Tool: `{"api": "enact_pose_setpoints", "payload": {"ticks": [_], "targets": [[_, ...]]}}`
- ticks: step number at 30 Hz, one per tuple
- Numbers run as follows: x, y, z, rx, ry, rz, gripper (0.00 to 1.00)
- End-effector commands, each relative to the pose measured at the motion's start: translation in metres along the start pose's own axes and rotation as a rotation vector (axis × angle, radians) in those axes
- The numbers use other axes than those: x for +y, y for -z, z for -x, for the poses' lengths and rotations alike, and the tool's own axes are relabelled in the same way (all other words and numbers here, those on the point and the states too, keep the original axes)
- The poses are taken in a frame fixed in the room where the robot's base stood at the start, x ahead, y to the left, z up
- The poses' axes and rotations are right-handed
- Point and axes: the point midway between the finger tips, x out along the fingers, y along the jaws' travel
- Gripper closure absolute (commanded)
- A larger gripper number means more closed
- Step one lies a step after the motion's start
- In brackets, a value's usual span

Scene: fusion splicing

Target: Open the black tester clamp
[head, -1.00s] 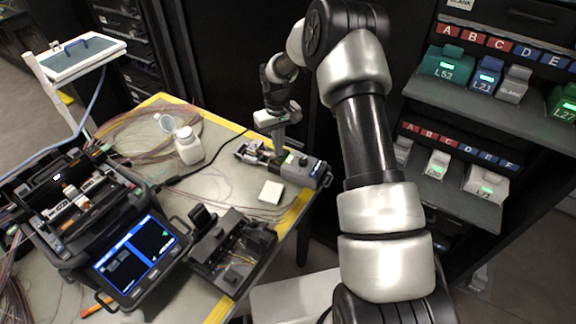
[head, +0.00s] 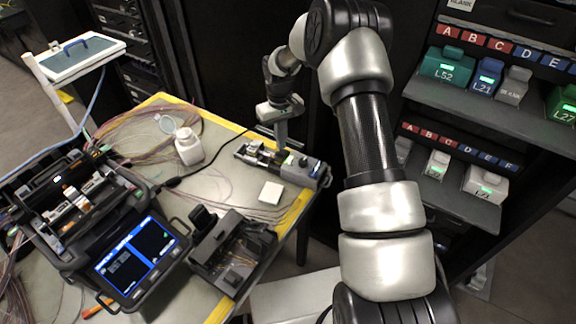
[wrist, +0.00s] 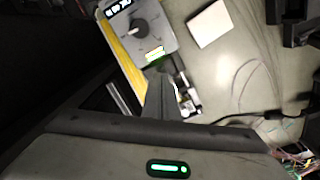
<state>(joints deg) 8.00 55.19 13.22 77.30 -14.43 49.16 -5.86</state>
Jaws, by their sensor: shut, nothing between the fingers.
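The tester (head: 305,170) is a grey box near the far right edge of the table, with a light-coloured fixture and dark clamp parts (head: 262,155) at its left end. In the wrist view the tester body (wrist: 138,40) shows a dark knob and a lit green display. Some of the fixture (wrist: 190,100) shows beside my fingers. My gripper (head: 281,146) points down over the middle of the tester, shut and empty. In the wrist view its fingertips (wrist: 156,72) are just below the green display. Contact cannot be told. The fingers partly hide the clamp, so its lid position is unclear.
A white square pad (head: 271,192) lies in front of the tester. A black tray device (head: 233,252), a splicer with a screen (head: 135,262) and a white bottle (head: 188,147) stand on the table. Loose fibres lie at the back. A shelf rack (head: 470,112) stands at right.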

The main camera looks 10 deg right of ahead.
Motion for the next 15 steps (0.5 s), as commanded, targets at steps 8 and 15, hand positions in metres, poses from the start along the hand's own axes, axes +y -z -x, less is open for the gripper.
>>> {"api": "enact_pose_setpoints", "payload": {"ticks": [8,15], "targets": [[0.007,0.005,0.025,0.001,0.0,-0.002,1.0],[0.012,0.009,0.043,0.002,0.0,-0.001,1.0]]}}
